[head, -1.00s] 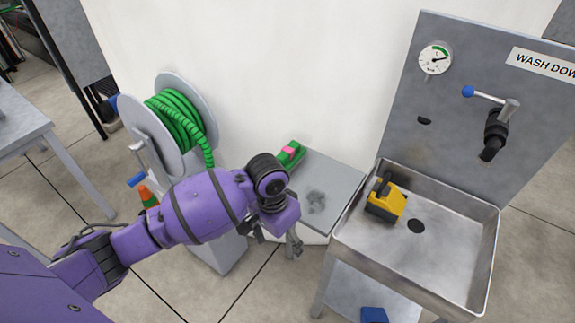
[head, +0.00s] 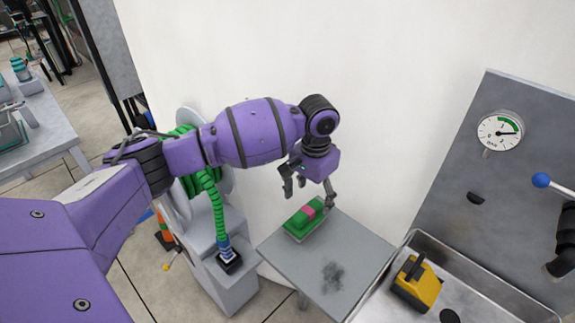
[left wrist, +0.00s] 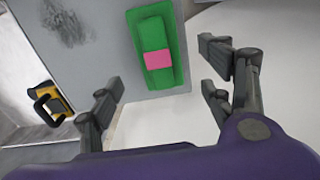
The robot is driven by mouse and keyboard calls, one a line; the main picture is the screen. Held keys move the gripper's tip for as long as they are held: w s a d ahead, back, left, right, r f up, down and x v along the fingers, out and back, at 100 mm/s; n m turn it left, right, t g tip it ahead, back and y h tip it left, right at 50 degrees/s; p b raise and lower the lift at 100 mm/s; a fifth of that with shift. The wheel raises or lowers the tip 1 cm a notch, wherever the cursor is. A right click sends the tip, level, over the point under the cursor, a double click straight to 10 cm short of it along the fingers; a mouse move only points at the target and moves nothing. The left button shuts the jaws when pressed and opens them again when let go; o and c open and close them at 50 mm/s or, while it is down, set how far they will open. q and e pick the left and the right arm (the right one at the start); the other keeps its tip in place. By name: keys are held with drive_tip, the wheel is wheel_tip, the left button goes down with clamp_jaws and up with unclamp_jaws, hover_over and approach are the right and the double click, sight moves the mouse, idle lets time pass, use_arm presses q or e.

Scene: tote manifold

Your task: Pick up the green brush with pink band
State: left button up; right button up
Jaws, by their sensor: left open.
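The green brush with a pink band (head: 304,217) lies on a small grey side table (head: 345,258), near its back left edge. My left gripper (head: 308,196) is open and empty, just above and behind the brush in the head view. Its spread fingers (left wrist: 160,80) also show in the left wrist view, apart from the brush. My right gripper is not in view.
A steel sink (head: 480,300) holding a yellow-and-black tool (head: 417,284) stands right of the table. A gauge panel (head: 480,170) rises behind it. A green hose reel (head: 190,180) stands left. A white wall (head: 370,110) closes the back. The table's front has a dark smudge.

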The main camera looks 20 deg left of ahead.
sight(309, 209)
use_arm(q)
drive_tip(key=shift+s+f, duration=0.2)
drive_tip(key=shift+f, duration=0.3)
drive_tip(key=shift+s+f, duration=0.2)
drive_tip(key=shift+f, duration=0.3)
drive_tip(key=f, duration=0.3)
drive_tip(key=shift+w+f, duration=0.2)
drive_tip(key=shift+f, duration=0.4)
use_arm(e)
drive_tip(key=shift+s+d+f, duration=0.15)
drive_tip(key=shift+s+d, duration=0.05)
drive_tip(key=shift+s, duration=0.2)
use_arm(q)
drive_tip(key=shift+c, duration=0.5)
drive_tip(key=c, duration=1.2)
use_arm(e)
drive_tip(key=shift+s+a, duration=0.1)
use_arm(q)
drive_tip(key=shift+r, duration=0.2)
